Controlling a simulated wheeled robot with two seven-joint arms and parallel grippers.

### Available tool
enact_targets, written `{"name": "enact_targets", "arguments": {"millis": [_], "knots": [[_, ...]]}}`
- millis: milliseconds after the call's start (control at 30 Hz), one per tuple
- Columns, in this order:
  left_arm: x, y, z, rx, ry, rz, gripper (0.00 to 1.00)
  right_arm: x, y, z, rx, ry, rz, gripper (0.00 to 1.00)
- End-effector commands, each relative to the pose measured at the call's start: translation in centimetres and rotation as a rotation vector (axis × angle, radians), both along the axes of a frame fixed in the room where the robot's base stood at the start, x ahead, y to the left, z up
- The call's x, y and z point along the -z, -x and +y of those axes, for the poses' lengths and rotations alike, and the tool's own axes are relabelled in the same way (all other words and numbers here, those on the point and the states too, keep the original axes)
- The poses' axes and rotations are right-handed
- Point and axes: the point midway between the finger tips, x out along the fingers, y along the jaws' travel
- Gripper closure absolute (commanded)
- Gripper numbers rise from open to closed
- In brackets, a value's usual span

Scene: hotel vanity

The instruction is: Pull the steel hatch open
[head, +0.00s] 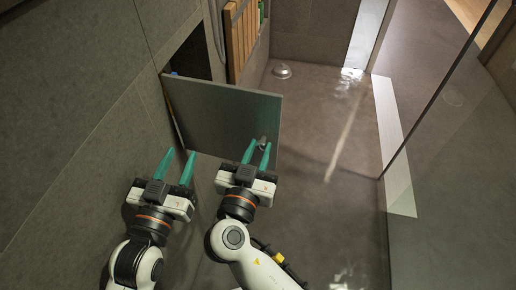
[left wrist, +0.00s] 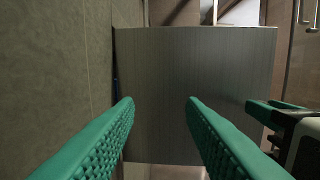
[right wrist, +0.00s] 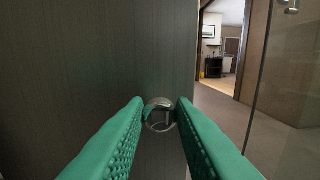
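The steel hatch (head: 225,115) is a flat grey panel standing out from the left wall, partly open, with a dark recess (head: 192,58) behind it. Its brushed face fills much of the left wrist view (left wrist: 190,75) and the left of the right wrist view (right wrist: 90,60). A small round metal knob (right wrist: 160,116) sits near its free edge. My right gripper (head: 259,144) is at that edge, its green fingers closed on both sides of the knob. My left gripper (head: 179,157) is open and empty, in front of the hatch near the wall.
A slatted wooden panel (head: 240,40) is on the wall beyond the hatch. A glass screen (head: 440,130) stands at the right. A round metal fitting (head: 282,71) is on the floor. The brown floor (head: 320,130) right of the hatch is clear.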

Motion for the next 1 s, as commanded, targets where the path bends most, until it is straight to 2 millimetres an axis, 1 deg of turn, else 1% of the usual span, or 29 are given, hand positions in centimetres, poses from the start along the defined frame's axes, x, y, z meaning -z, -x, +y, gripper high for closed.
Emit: {"name": "enact_targets", "arguments": {"millis": [33,100,133,367,467,600,800,900,1000], "knots": [[-0.2,0.0,0.0,0.0,-0.001,0.004,0.64,-0.1,0.0,0.0,0.001,-0.001,0.0,0.7],[-1.0,0.0,0.0,0.0,0.0,0.0,0.64,-0.1,0.0,0.0,0.001,-0.001,0.0,0.59],[-1.2,0.0,0.0,-0.001,0.0,-0.005,0.64,0.0,0.0,0.0,0.001,-0.001,0.0,0.56],[-1.2,0.0,0.0,0.0,0.0,-0.005,0.64,0.0,0.0,0.0,0.001,-0.001,0.0,0.56],[-1.2,0.0,0.0,0.0,0.001,-0.003,0.64,0.0,0.4,0.1,0.0,-0.001,0.001,0.56],[-0.9,-0.1,0.0,-0.001,-0.004,0.017,0.64,0.0,2.2,0.7,-0.001,-0.001,0.004,0.56],[0.4,0.0,0.1,-0.004,-0.019,0.08,0.64,-0.1,5.4,1.7,0.0,-0.002,0.003,0.56],[0.8,0.1,0.2,-0.005,-0.025,0.103,0.64,-0.1,6.4,2.1,0.0,-0.001,0.002,0.56],[1.2,0.2,0.3,-0.007,-0.027,0.117,0.64,-0.1,7.0,2.2,0.001,-0.002,0.002,0.56]]}}
